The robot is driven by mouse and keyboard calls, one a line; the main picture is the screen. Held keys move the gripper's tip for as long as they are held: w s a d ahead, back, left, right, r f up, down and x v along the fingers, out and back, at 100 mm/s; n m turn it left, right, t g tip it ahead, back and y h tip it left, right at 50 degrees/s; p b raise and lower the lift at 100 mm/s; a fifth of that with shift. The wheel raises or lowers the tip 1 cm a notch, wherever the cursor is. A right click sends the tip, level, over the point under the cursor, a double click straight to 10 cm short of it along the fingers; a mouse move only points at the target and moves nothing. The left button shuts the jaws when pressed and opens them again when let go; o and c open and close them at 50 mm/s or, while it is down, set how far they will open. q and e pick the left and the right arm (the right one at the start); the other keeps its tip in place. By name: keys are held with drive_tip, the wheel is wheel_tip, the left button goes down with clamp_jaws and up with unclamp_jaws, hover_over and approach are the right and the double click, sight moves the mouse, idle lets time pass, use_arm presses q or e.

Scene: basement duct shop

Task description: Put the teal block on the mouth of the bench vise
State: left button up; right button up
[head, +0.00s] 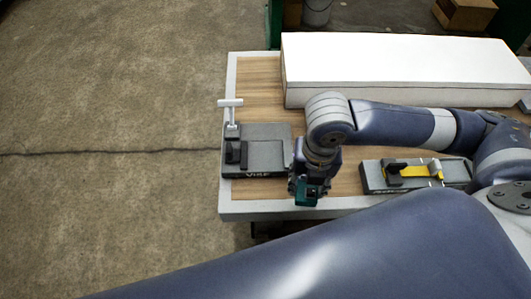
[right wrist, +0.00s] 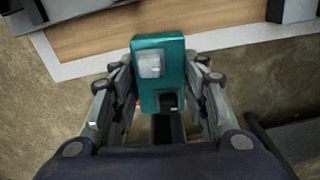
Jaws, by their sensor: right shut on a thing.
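The teal block (right wrist: 146,94) is held upright between the fingers of my right gripper (right wrist: 158,90) in the right wrist view. It has a light square and a dark square part on its face. In the head view the block (head: 306,195) is at the bench's front edge, with my right gripper (head: 305,188) shut on it. The bench vise (head: 262,155) is a grey block with dark jaws and a light T-shaped handle, just left of my gripper. The gripper and block are apart from the vise's jaws. My left gripper is not in view.
A long white box (head: 400,68) lies along the back of the wooden bench (head: 258,82). A dark holder with a yellow part (head: 415,172) sits right of my gripper. Concrete floor (head: 110,110) is open to the left. My large arm link crosses the bottom.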

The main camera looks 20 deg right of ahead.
drive_tip(key=shift+s+n, duration=0.15)
drive_tip(key=shift+n, duration=0.55)
drive_tip(key=shift+w+a, duration=0.15)
drive_tip(key=shift+w, duration=0.15)
drive_tip(key=p, duration=0.4)
hover_over(266, 156)
drive_tip(key=shift+w+a+f, duration=0.1)
drive_tip(key=shift+f, duration=0.7)
drive_tip(key=shift+f+p, duration=0.45)
drive_tip(key=shift+f, duration=1.35)
drive_tip(key=shift+f, duration=0.1)
drive_tip(key=o, duration=1.3)
drive_tip(key=shift+o, duration=0.2)
